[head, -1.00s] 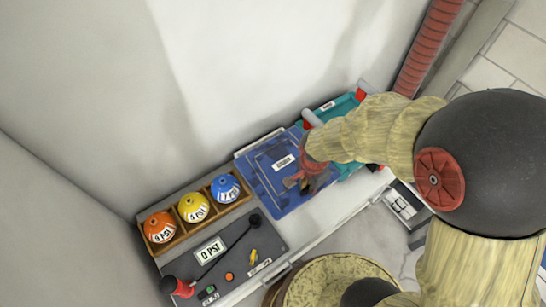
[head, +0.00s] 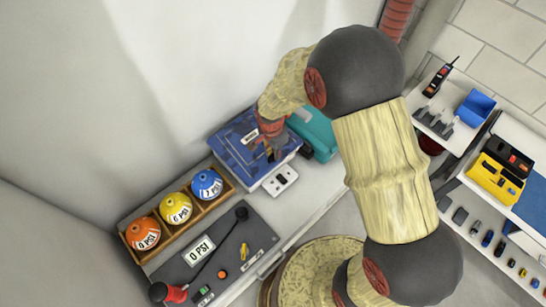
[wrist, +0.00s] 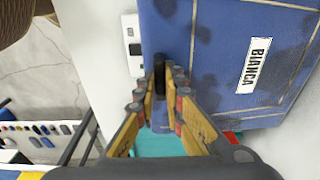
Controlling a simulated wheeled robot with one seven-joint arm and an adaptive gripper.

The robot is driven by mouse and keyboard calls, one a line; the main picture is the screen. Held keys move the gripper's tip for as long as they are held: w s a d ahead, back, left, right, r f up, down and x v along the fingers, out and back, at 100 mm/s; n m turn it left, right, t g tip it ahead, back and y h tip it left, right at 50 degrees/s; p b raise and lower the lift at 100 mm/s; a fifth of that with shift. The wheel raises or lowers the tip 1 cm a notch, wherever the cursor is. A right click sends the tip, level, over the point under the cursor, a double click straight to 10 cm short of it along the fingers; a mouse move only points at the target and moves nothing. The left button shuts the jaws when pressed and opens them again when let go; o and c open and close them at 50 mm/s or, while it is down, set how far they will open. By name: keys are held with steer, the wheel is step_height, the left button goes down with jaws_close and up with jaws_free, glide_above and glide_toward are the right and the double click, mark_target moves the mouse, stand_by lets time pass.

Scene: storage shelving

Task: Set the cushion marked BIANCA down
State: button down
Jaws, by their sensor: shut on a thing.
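The blue cushion (wrist: 218,97) marked BIANCA fills much of the wrist view, with its white label (wrist: 254,66) readable sideways. In the head view the cushion (head: 232,150) is at the back of the white bench, against or near the wall. My gripper (wrist: 170,78) is shut at the cushion's edge, around what looks like a dark strap or tab. In the head view my gripper (head: 272,143) covers the cushion's right part. I cannot tell whether the cushion's underside touches the bench.
A teal case (head: 316,132) is right of the cushion. A white socket plate (head: 280,180) is at its front edge. Orange, yellow and blue balls (head: 207,184) sit in a wooden rack to the left. A grey panel (head: 200,250) is in front of them. Loaded shelves (head: 500,170) are at the right.

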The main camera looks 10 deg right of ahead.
steer(key=shift+w+a+f, duration=0.1)
steer(key=shift+w+f, duration=0.5)
steer(key=shift+f, duration=0.1)
steer(key=shift+w+f, duration=0.15)
steer(key=shift+f, duration=1.45)
steer(key=shift+f+b, duration=0.1)
steer(key=shift+b, duration=0.25)
steer(key=c, duration=2.3)
jaws_free()
steer(key=shift+f, duration=0.1)
steer(key=shift+c, duration=0.2)
steer(key=o, duration=0.4)
steer(key=shift+c, duration=0.2)
steer(key=shift+o, duration=0.4)
